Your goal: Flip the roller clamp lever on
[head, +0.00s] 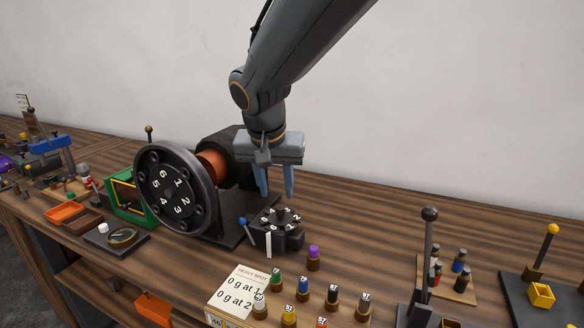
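My gripper (276,182) points down above the bench, behind and above a small dark numbered disc block (277,222). Its two blue-grey fingers are apart with nothing visible between them. No lever is marked as the roller clamp's, so I cannot tell which it is. An upright lever with a dark ball (429,214) stands at the right front. A lever with a yellow ball (552,229) stands at the far right. Another small yellow-brown ball on a stem (149,129) shows behind the large black numbered wheel (176,192). My gripper touches none of these levers.
A "heavy spot" card (241,289) and several coloured weights, including a purple-topped one (313,257), stand at the front. A green frame (128,198) and orange tray (66,213) are at left. The back right of the wooden bench (370,215) is clear.

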